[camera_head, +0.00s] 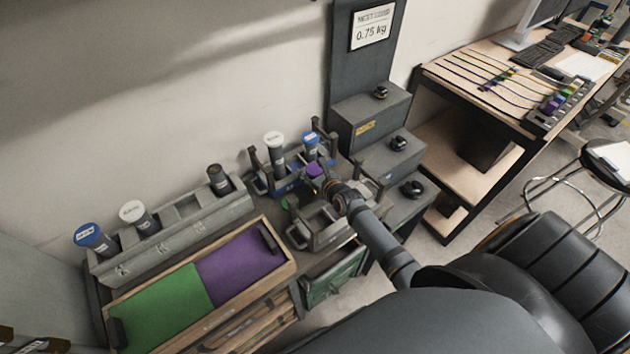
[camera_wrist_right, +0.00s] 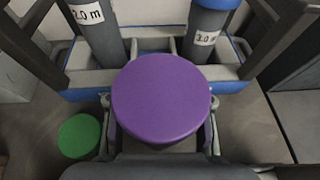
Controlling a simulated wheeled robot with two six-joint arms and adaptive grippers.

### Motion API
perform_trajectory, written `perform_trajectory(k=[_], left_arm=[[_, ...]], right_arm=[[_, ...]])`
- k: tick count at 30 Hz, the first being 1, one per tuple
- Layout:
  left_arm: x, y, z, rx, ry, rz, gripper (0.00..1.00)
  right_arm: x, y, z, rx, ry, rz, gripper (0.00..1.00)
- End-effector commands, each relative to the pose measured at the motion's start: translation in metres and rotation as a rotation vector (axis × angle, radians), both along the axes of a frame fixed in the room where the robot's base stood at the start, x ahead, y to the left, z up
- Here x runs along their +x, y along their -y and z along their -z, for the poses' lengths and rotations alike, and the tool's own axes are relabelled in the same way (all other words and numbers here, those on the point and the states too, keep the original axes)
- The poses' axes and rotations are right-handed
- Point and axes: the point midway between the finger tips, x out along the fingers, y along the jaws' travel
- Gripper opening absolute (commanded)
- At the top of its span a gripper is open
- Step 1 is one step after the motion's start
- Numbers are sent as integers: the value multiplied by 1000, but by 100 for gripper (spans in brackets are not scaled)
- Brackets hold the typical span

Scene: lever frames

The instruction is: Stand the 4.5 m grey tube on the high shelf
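A piece with a round purple top (camera_head: 316,170) is at the tip of my right gripper (camera_head: 332,186). In the right wrist view, the purple top (camera_wrist_right: 161,98) sits centred between the fingers, which appear closed against its sides. Its lower part is hidden. A dark-topped grey tube (camera_head: 219,180) stands at the right end of a long grey rack (camera_head: 170,243). A white-topped tube (camera_head: 134,214) and a blue-topped tube (camera_head: 92,238) stand there too. No 4.5 m label is legible. Dark parts at the bottom left corner may be my left gripper (camera_head: 35,343).
A blue-based rack (camera_wrist_right: 85,94) holds tubes labelled 2.0 m (camera_wrist_right: 95,35) and 3.0 m (camera_wrist_right: 205,32), close ahead. A green round top (camera_wrist_right: 79,136) is at left. Grey stepped boxes (camera_head: 372,120) with black knobs stand right. A green and purple tray (camera_head: 190,275) lies in front.

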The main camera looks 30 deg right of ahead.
Motion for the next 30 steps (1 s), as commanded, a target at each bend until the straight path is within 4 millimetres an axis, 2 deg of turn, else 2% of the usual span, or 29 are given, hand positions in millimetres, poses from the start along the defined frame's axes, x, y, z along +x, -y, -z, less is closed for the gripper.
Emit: perform_trajectory(k=[1, 8, 30], left_arm=[[-1, 0, 0, 0, -2, 0, 74], [-2, 0, 0, 0, -3, 0, 74], [1, 0, 0, 0, 2, 0, 74]], right_arm=[[0, 0, 0, 0, 0, 0, 32], [0, 0, 0, 0, 0, 0, 1], [0, 0, -1, 0, 1, 0, 0]])
